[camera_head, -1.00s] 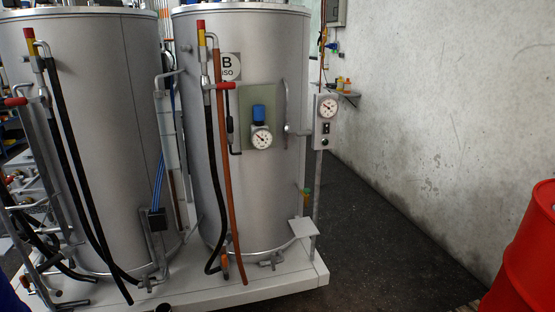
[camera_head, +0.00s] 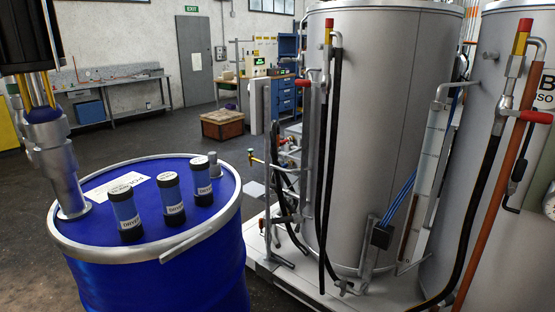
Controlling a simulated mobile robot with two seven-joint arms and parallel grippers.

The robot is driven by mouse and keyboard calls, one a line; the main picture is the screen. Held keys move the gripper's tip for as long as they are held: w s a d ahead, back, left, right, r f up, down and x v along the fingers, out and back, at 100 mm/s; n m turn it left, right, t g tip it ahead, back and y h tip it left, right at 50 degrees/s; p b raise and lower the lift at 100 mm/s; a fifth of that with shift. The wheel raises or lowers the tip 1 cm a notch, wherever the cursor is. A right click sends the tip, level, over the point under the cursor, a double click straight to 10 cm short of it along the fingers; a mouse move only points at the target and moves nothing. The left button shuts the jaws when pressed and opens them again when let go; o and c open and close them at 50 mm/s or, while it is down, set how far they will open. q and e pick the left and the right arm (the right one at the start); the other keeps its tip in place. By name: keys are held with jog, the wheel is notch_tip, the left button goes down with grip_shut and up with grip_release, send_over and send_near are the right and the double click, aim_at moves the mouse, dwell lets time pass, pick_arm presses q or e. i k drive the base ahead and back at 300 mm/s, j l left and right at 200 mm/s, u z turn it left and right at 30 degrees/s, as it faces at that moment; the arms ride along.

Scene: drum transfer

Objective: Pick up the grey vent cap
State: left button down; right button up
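A small grey cap-like piece (camera_head: 213,164) stands upright on the lid of the blue drum (camera_head: 160,285), near the back right of its rim. It looks like the grey vent cap, but it is small, so I cannot be sure. I see neither of my grippers in the head view. Nothing visible touches the grey piece.
Several dark bottles with white labels (camera_head: 124,214) stand on the lid in front of the grey piece. A thick grey tube (camera_head: 58,178) with a black upper body (camera_head: 22,40) rises at the lid's left. A steel tank (camera_head: 385,130) stands right.

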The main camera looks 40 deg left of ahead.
aim_at(215, 166)
jog(key=i+u, duration=0.2)
jog(key=u, duration=0.3)
jog(key=i+l+u, duration=0.15)
jog(key=u, duration=0.3)
jog(key=i+l+u, duration=0.15)
jog(key=u, duration=0.35)
jog(key=i+l+u, duration=0.15)
jog(key=l+u, duration=0.15)
jog(key=u, duration=0.2)
jog(key=l+u, duration=0.25)
jog(key=u, duration=0.2)
jog(key=i+l+u, duration=0.1)
jog(key=l+u, duration=0.65)
jog(key=u, duration=0.15)
jog(key=i+l, duration=0.05)
